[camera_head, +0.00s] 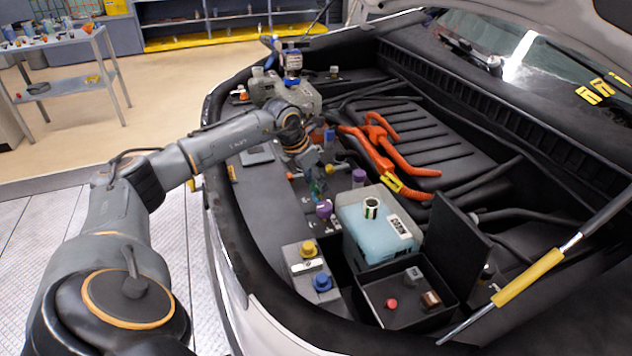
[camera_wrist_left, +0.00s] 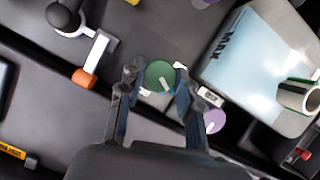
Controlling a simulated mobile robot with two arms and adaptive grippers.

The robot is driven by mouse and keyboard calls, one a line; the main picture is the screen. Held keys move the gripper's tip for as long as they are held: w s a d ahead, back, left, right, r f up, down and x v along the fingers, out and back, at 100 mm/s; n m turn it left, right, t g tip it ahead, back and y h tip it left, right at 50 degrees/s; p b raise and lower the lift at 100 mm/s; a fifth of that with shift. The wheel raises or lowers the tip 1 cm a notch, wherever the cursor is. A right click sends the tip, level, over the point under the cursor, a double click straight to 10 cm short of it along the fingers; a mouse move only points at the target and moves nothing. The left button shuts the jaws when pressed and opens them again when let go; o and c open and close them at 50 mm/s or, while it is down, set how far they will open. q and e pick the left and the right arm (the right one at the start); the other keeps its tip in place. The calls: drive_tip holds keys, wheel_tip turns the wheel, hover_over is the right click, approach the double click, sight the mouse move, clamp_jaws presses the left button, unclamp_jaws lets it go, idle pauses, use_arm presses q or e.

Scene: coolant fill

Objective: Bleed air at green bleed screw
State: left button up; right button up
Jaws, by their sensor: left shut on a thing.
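The green bleed screw (camera_wrist_left: 160,76) is a round green knob with a pale slot mark, seen from above in the left wrist view. My left gripper (camera_wrist_left: 158,84) has one finger on each side of it and is shut on it. In the head view my left gripper (camera_head: 314,179) points down into the engine bay, and only a little green shows at its fingertips. A small white label lies beside the screw in the wrist view. My right gripper is in neither view.
A purple knob (camera_head: 324,208) stands close by the gripper. A pale blue coolant tank (camera_head: 375,236) marked MAX is to the right. A lever with an orange end (camera_wrist_left: 90,65) lies left of the screw. Orange cables (camera_head: 380,155) run behind. An open black box (camera_head: 405,318) is in front.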

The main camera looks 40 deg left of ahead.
use_arm(q)
drive_tip(key=m+h, duration=0.1)
drive_tip(key=m, duration=0.2)
drive_tip(key=m+g+h, duration=0.1)
drive_tip(key=m, duration=0.2)
drive_tip(key=shift+w+a, duration=0.15)
drive_tip(key=m+g, duration=0.1)
drive_tip(key=m, duration=0.2)
drive_tip(key=m+g+h+b, duration=0.1)
drive_tip(key=m, duration=0.2)
drive_tip(key=shift+a, duration=0.1)
idle(0.4)
drive_tip(key=o, duration=1.1)
drive_tip(key=shift+o, duration=0.2)
drive_tip(key=v, duration=1.2)
drive_tip(key=shift+a, duration=0.15)
drive_tip(key=shift+w, duration=0.1)
